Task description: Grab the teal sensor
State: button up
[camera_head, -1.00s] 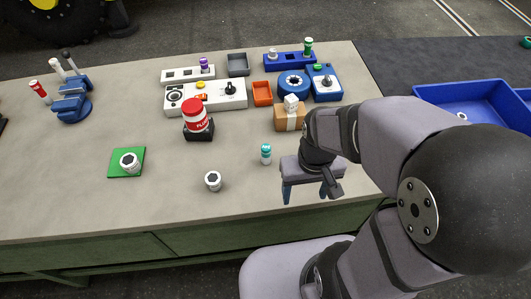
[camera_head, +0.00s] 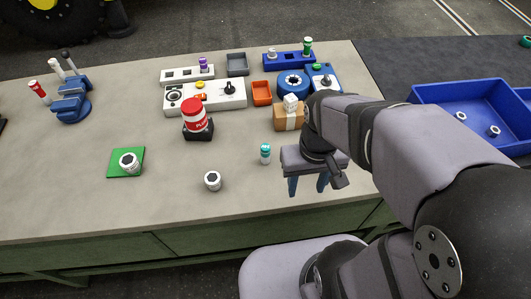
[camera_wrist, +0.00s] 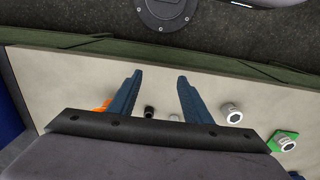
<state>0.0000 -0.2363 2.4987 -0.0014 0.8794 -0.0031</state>
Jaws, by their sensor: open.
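The teal sensor (camera_head: 265,154) is a small upright cylinder with a teal top and a pale lower part. It stands on the bench in the head view, left of my gripper (camera_head: 307,187). The gripper points downward with its two blue fingers apart and nothing between them there. The fingers also show spread in the wrist view (camera_wrist: 160,76).
A cardboard box (camera_head: 288,122) with a white part on top stands behind the sensor. A white round part (camera_head: 213,181) and a green plate (camera_head: 126,163) lie to the left. A blue bin (camera_head: 470,95) is at right. The bench between sensor and white part is clear.

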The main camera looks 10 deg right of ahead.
jog(key=s+d+f+n+g+h+b, duration=0.1)
jog(key=s+d+f+n+g+h, duration=0.2)
jog(key=d+n+h, duration=0.35)
notch_tip(320, 180, up, 4)
jog(key=n+t+b, duration=0.3)
jog(key=n+t, duration=1.6)
jog(key=n, duration=0.6)
send_over(264, 152)
jog(key=s, duration=0.2)
jog(key=shift+h, duration=0.45)
jog(key=f, duration=0.9)
jog(key=shift+w+a, duration=0.1)
jog(key=shift+a, duration=0.3)
jog(key=shift+m, duration=0.25)
jog(key=shift+p+x, duration=1)
jog(key=shift+x, duration=2.7)
jog(key=shift+r, duration=0.1)
grip_shut()
